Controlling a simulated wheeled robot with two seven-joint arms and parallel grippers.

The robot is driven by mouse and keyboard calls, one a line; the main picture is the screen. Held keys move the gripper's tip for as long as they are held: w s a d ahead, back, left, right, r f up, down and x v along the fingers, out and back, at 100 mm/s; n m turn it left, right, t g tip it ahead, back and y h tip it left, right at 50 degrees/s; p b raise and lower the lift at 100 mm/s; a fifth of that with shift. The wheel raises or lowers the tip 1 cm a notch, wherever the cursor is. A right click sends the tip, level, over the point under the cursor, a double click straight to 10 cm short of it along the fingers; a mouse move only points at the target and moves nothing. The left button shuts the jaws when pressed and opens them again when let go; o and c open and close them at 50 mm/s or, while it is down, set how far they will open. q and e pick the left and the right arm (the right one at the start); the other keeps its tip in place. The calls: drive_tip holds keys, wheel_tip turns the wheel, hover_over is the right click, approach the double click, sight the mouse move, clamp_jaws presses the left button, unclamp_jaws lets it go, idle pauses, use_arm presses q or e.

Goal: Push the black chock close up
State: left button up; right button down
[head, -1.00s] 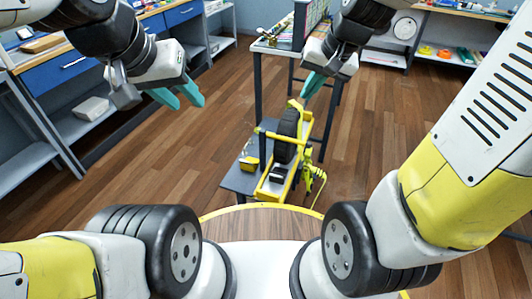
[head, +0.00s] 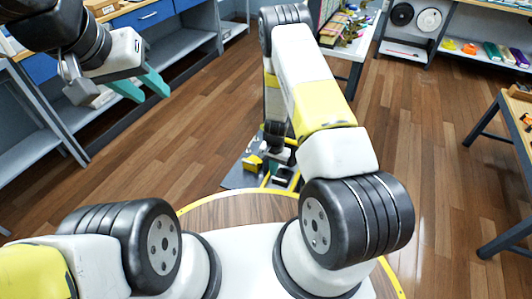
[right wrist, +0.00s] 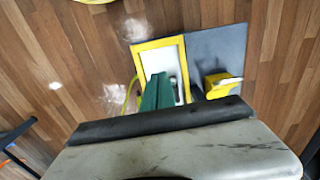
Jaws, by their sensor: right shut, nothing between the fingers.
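My left gripper (head: 142,86) is open and empty, high at the left of the head view, its two teal fingers apart. My right gripper is shut and empty; its teal fingers (right wrist: 158,92) point down over the yellow-framed stand (right wrist: 140,60) in the right wrist view. A small black block, apparently the black chock (head: 282,173), sits in the stand's near end. In the right wrist view the fingers partly cover a dark piece there; I cannot tell whether they touch it.
The stand rests on a dark grey plate (right wrist: 222,50). A yellow block (head: 252,163) stands on it beside the stand; it also shows in the right wrist view (right wrist: 222,84). The wheel is hidden. A table (head: 510,130) is at right, shelves at left; wooden floor is open between.

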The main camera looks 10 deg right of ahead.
wheel_tip(320, 180, down, 12)
drive_tip(key=w+d, duration=0.2)
drive_tip(key=shift+w+d+f, duration=0.15)
drive_tip(key=shift+w+f, duration=0.05)
drive_tip(key=shift+w, duration=0.2)
